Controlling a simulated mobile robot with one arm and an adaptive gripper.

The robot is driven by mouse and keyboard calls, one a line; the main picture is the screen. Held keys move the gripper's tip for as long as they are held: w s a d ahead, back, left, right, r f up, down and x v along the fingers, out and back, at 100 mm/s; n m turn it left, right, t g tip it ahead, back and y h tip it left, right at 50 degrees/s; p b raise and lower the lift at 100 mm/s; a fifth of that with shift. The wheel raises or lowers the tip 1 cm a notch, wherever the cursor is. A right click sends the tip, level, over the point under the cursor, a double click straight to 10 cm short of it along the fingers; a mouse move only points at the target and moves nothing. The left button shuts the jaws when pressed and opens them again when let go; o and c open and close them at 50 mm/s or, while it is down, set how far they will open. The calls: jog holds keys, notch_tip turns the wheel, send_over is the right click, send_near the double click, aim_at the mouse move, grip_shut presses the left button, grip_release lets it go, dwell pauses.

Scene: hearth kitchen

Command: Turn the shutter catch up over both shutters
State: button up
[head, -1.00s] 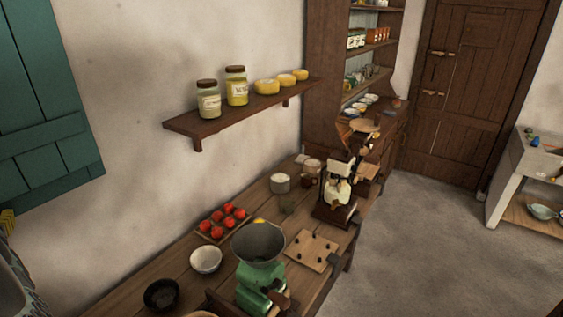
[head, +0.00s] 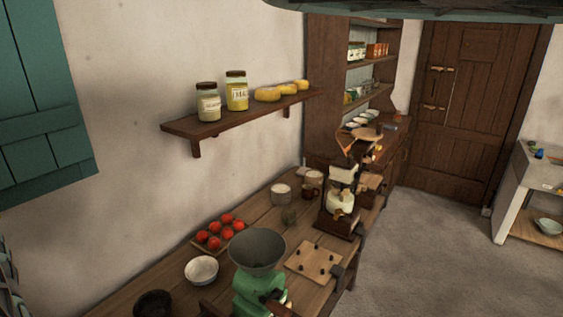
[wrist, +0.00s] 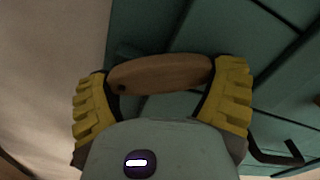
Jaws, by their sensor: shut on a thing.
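The shutter catch (wrist: 165,73) is a brown wooden bar with a dark spot near its left end. In the wrist view it lies nearly level across the picture, in front of the teal shutter boards (wrist: 205,28). My gripper (wrist: 163,80) has its yellow fingers shut on the catch, one near each end. The head view shows one teal shutter (head: 40,100) at the left edge. The catch and my gripper's fingers are out of the head view. How the catch lies over the gap between the shutters cannot be told.
A dark hook-like metal piece (wrist: 275,155) shows right of my gripper. A wall shelf (head: 240,115) holds jars and yellow rounds. Below, the worktop (head: 180,245) bears a green mill (head: 258,290), a bowl (head: 201,270) and red fruit (head: 215,236). The floor at right is open.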

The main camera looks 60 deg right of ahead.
jog(key=m, duration=0.2)
jog(key=d+m, duration=0.1)
jog(key=m, duration=0.1)
jog(key=shift+d, duration=0.1)
jog(key=shift+d+m, duration=0.2)
jog(key=shift+m, duration=0.8)
jog(key=o, duration=1)
jog(key=shift+s, duration=0.1)
jog(key=shift+s, duration=5.9)
